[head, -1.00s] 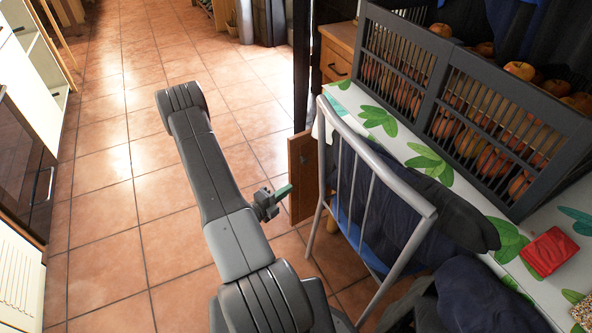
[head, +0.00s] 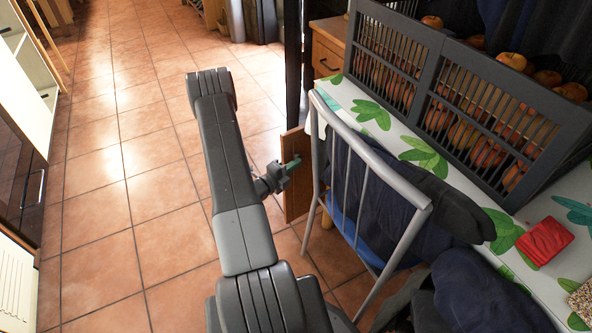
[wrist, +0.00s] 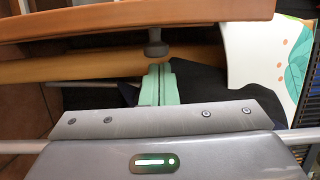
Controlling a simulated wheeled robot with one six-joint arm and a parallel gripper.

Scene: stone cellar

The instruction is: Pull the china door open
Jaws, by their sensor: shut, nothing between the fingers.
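A brown wooden door panel (head: 295,198) stands on edge beside the chair in the head view; I take it to be the china door. In the wrist view its wooden edge (wrist: 150,18) crosses the top, and a dark knob (wrist: 155,46) sticks out from it. My gripper (head: 292,165) is in front of the panel's upper part in the head view. Its green fingers (wrist: 158,82) are together and empty, just below the knob in the wrist view. Whether they touch the knob I cannot tell. The rest of the cabinet is hidden.
A grey metal-framed chair (head: 385,150) with dark clothing stands right of the panel. Behind it, a leaf-patterned table (head: 400,140) bears a dark slatted crate (head: 440,60) of apples and a red packet (head: 545,241). The tiled floor (head: 110,210) to the left is clear.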

